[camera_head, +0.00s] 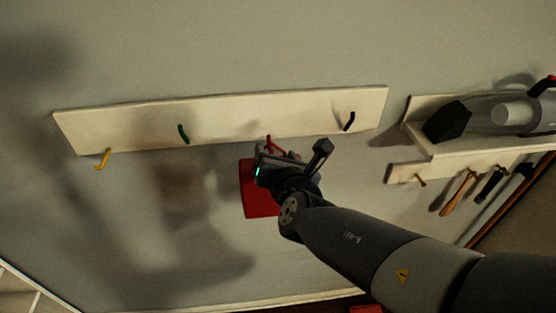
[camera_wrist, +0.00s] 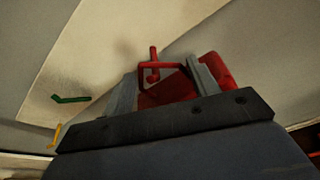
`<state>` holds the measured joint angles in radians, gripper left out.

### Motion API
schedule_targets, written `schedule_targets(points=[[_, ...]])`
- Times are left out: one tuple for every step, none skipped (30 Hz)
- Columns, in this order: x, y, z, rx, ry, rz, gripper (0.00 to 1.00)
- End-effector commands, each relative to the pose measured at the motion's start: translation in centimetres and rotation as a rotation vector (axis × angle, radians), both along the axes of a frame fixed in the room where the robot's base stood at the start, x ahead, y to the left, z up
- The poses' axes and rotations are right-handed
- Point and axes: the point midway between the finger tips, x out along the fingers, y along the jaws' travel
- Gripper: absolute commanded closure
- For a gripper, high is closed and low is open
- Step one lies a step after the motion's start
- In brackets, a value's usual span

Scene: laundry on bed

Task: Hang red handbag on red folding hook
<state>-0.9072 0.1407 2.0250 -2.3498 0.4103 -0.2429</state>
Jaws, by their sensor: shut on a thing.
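The red handbag (camera_head: 258,202) hangs against the wall below the long hook board, partly hidden behind my gripper. My gripper (camera_head: 274,160) is shut on the handbag near its top, just under the board. In the wrist view, red parts of the handbag (camera_wrist: 168,92) show between the two grey fingers (camera_wrist: 163,85). The red folding hook (camera_head: 269,143) is at the board's lower edge, right above my gripper. It also shows in the wrist view (camera_wrist: 153,53), just beyond the fingertips. Red overlaps red there, so I cannot tell whether the handle is around the hook or only beside it.
The pale board (camera_head: 230,112) also carries a yellow hook (camera_head: 104,159), a green hook (camera_head: 183,134) and a black hook (camera_head: 349,121). A shelf (camera_head: 470,149) at the right holds a vacuum-like device (camera_head: 500,112), with tools hanging below. The wall left of the handbag is clear.

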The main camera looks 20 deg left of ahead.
Motion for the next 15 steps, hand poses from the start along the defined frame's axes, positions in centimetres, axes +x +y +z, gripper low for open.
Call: schedule_targets(points=[[0.3,0.2,0.1,0.001,-0.002,-0.001,0.99],[0.5,0.3,0.1,0.0,-0.003,-0.001,0.99],[0.7,0.4,0.1,0.0,-0.003,-0.001,0.99],[0.8,0.4,0.1,0.001,-0.002,-0.001,0.99],[1.0,0.5,0.1,0.001,-0.002,-0.001,0.99],[1.2,0.6,0.0,0.002,-0.003,0.0,0.99],[1.3,0.7,-0.3,0.002,-0.003,-0.001,0.99],[1.4,0.7,-0.4,0.003,-0.004,-0.001,0.99],[1.5,0.8,-0.6,0.003,-0.004,-0.001,0.99],[1.6,0.9,-0.6,0.003,-0.004,-0.001,0.99],[1.7,0.9,-0.7,0.003,-0.003,-0.001,0.99],[1.8,1.0,-0.8,0.003,-0.003,-0.001,0.99],[1.9,1.0,-0.9,0.002,-0.003,-0.001,0.99],[2.0,1.1,-0.9,0.002,-0.003,-0.001,0.99],[2.0,1.1,-1.0,0.002,-0.003,-0.001,0.99]])
